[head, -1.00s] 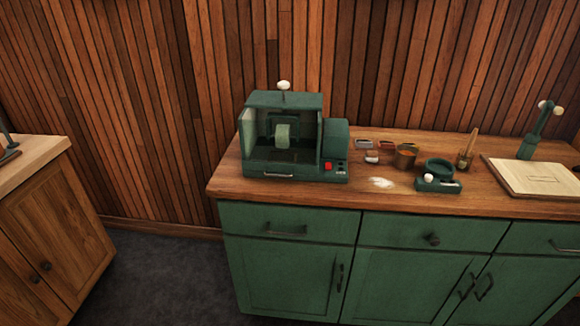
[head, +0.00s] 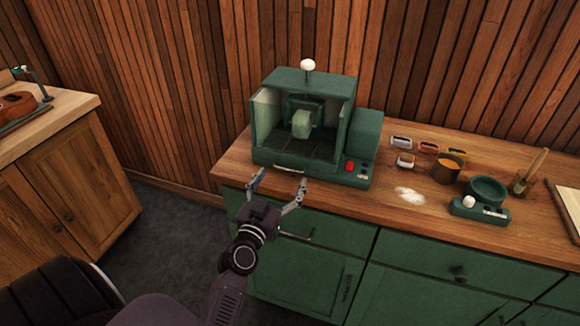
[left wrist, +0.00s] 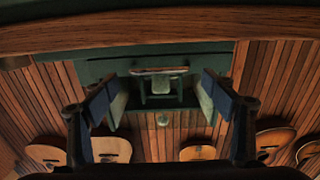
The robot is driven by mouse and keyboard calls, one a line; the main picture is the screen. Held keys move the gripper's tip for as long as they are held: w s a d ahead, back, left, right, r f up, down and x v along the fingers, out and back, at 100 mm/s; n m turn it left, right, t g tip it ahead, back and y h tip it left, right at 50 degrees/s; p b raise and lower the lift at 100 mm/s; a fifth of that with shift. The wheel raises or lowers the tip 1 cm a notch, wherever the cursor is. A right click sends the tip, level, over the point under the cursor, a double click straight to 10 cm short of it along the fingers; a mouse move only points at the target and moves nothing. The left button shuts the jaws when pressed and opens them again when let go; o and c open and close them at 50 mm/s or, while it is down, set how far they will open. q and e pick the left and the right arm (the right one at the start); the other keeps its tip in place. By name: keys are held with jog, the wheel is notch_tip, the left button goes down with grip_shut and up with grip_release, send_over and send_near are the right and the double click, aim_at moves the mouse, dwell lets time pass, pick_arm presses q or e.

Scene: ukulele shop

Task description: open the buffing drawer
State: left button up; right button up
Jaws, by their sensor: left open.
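The green buffing machine (head: 305,115) stands on the wooden counter, with a pale buffing wheel (head: 301,124) in its open front. A pale bar handle (head: 290,169) lies along its low front base, and that front looks shut. The handle also shows in the left wrist view (left wrist: 155,71), between my finger lines. My left gripper (head: 280,182) is open and empty, just in front of the handle, its fingers spread to either side. I cannot tell whether they touch anything. My right gripper is not in view.
Below the counter (head: 405,212), a green cabinet has a shut drawer (head: 400,250) and bar handles, partly hidden by my left arm. Right of the machine are an orange-filled pot (head: 447,168), a green bowl device (head: 485,193) and white powder (head: 410,195). A wooden cabinet (head: 70,190) stands left.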

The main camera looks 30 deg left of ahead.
aim_at(288, 170)
pick_arm(q)
jog(key=x, duration=0.4)
jog(key=shift+w+d+f, duration=0.1)
jog(key=shift+w+d, duration=0.05)
jog(key=shift+w, duration=0.4)
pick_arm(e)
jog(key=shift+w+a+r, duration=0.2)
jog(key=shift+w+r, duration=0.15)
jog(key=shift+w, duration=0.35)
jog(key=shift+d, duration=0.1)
